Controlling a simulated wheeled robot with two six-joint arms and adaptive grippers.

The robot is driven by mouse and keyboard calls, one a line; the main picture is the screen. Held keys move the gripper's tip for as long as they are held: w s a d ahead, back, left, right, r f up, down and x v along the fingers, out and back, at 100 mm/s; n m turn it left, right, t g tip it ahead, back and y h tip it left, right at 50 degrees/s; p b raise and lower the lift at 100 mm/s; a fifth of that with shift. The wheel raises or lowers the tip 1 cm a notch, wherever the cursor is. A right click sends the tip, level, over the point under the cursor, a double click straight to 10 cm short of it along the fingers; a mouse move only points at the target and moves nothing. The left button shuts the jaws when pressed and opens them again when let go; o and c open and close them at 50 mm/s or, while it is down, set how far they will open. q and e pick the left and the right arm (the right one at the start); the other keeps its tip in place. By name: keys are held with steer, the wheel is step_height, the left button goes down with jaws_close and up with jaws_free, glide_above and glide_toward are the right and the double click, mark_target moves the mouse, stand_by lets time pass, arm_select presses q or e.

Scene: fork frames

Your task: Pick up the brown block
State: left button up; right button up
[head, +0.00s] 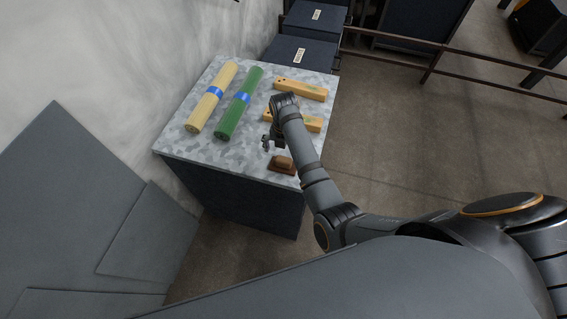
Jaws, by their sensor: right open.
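The brown block (283,167) lies near the front right edge of the grey mottled tabletop (185,147). It has a flat dark brown base with a lighter, rounded raised part on top. My right gripper (266,146) is over the table, just behind and to the left of the block. It is open and appears empty, and looks apart from the block. Its exact height above the table is hard to tell. My right forearm passes just right of the block. My left gripper is not in view.
A yellow roll (213,98) and a green roll (232,118), each with blue tape, lie on the left. Two yellowish wooden bars (302,89) lie at the right, the nearer partly hidden by my arm. A wall borders the left; dark boxes (303,55) stand behind.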

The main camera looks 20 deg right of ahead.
mark_target(284, 159)
steer(key=shift+s+f, duration=0.1)
steer(key=shift+f, duration=0.1)
step_height(284, 159, down, 4)
steer(key=shift+s+a+p, duration=0.15)
steer(key=shift+p, duration=0.6)
steer(key=shift+f, duration=0.4)
steer(key=shift+s, duration=0.15)
steer(key=c, duration=1.6)
steer(key=shift+c, duration=0.2)
